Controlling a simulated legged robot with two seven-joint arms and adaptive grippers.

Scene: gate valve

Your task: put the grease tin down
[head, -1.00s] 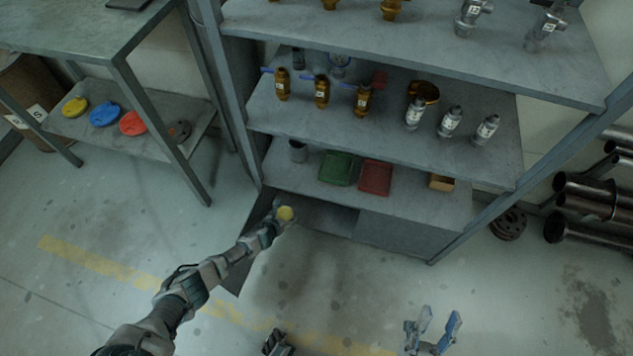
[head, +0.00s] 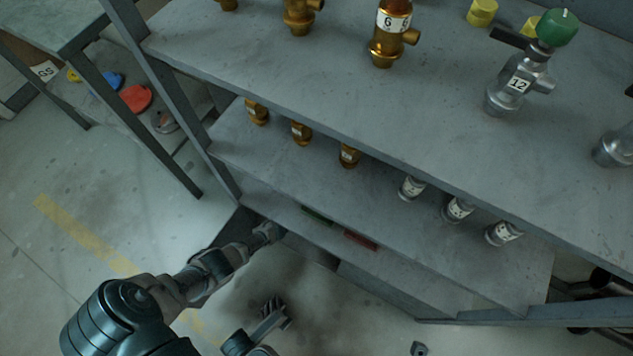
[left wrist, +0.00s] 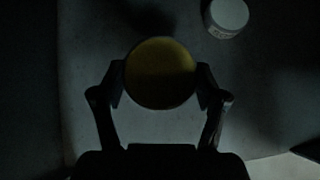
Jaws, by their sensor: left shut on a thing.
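The grease tin (left wrist: 160,73) shows in the left wrist view as a round, dull yellow lid. My left gripper (left wrist: 160,76) is shut on it, with one finger on each side. Below it is a dim grey surface (left wrist: 85,110); I cannot tell whether the tin touches it. In the head view my left gripper (head: 270,233) is at the left front of the lowest shelf (head: 285,215), and the tin is hidden there.
A pale round container (left wrist: 228,15) stands beyond the tin, to the right. Green (head: 317,215) and red (head: 360,240) trays lie on the lowest shelf, mostly covered by the middle shelf (head: 380,210). Valves stand on the shelves above. A shelf post (head: 165,90) rises at left.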

